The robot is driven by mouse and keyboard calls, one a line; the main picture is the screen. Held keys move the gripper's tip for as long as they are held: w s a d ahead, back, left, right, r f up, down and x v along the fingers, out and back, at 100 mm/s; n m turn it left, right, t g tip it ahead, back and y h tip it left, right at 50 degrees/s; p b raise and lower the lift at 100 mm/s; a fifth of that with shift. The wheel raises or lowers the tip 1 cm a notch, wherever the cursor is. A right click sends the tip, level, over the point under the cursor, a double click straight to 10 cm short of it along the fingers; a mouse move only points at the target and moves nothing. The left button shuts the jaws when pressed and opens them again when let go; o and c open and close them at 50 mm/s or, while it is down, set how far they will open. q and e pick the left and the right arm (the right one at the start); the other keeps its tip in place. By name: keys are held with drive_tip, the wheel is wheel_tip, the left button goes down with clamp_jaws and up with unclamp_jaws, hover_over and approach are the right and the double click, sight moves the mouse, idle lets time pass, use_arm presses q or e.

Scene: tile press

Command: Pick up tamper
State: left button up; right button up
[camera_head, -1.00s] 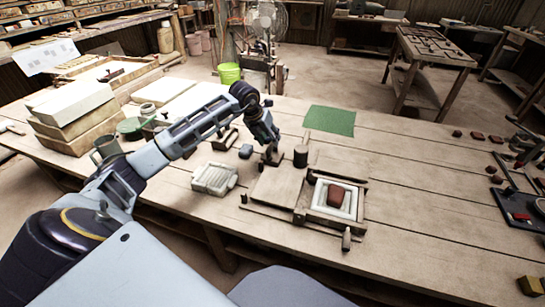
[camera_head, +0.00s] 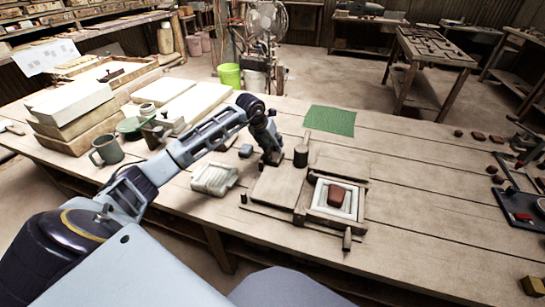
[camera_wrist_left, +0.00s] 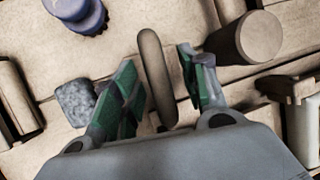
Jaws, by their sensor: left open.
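My left gripper (camera_head: 271,158) is low over the workbench, just left of a dark upright cylinder (camera_head: 301,158). In the left wrist view its two green-padded fingers (camera_wrist_left: 160,90) are apart. A long, rounded brown piece (camera_wrist_left: 153,62) lies in line with the gap between them, with clearance on both sides. The cylinder stands to the right of the fingers in the wrist view (camera_wrist_left: 257,38). I cannot tell for sure which of these two is the tamper or part of it. The right gripper is not in view.
A wooden press frame (camera_head: 312,216) with a reddish tile sits right of a flat board (camera_head: 276,186). A pale ribbed block (camera_head: 214,179) and a grey mug (camera_head: 106,150) are to the left. A green mat (camera_head: 330,120) lies behind. The bench's right middle is clear.

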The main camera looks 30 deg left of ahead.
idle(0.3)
use_arm(q)
clamp_jaws()
drive_tip(key=shift+r, duration=0.1)
